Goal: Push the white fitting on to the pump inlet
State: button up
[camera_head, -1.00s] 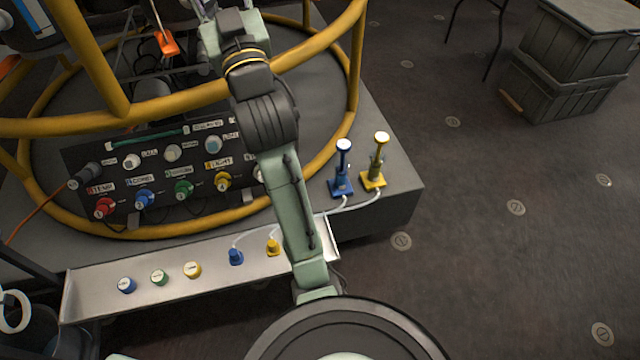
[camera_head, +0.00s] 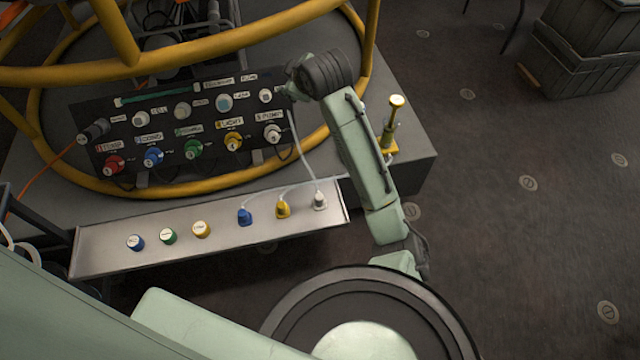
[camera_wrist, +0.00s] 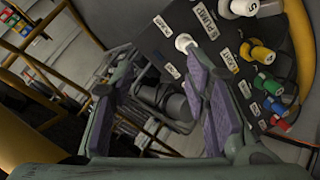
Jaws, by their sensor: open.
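The white fitting (camera_head: 319,200) stands at the right end of the metal tray in the head view, with a thin pale hose rising from it. The label reading PUMP (camera_head: 268,116) is at the right end of the dark panel, with a white port (camera_head: 272,133) under it; I cannot tell if this is the inlet. That port also shows at the top of the wrist view (camera_wrist: 243,7). My gripper (camera_wrist: 160,58) is open and empty, its purple pads apart before the panel. In the head view it is mostly hidden behind my wrist, by the panel's upper right corner, away from the fitting.
The tray (camera_head: 100,245) also holds blue and yellow fittings and several round caps. The panel (camera_head: 75,148) carries several coloured plugs. A yellow rail (camera_head: 200,47) curves around and above it. A yellow stand (camera_head: 390,130) is right of my arm.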

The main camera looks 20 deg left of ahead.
jog(key=s+d+f+n+g+h, duration=0.1)
jog(key=s+f+n+g+h, duration=0.15)
jog(key=f, duration=0.35)
jog(key=s+d+f+n+g+h, duration=0.1)
jog(key=s+d+f+n+g, duration=0.15)
jog(key=f, duration=0.35)
jog(key=n+g+h, duration=0.2)
jog(key=h, duration=0.1)
send_over(319, 196)
notch_tip(319, 196, down, 9)
jog(key=shift+s+d+f, duration=0.1)
notch_tip(319, 196, down, 9)
jog(key=b, duration=0.7)
jog(key=shift+p, duration=0.35)
jog(key=shift+c, duration=0.4)
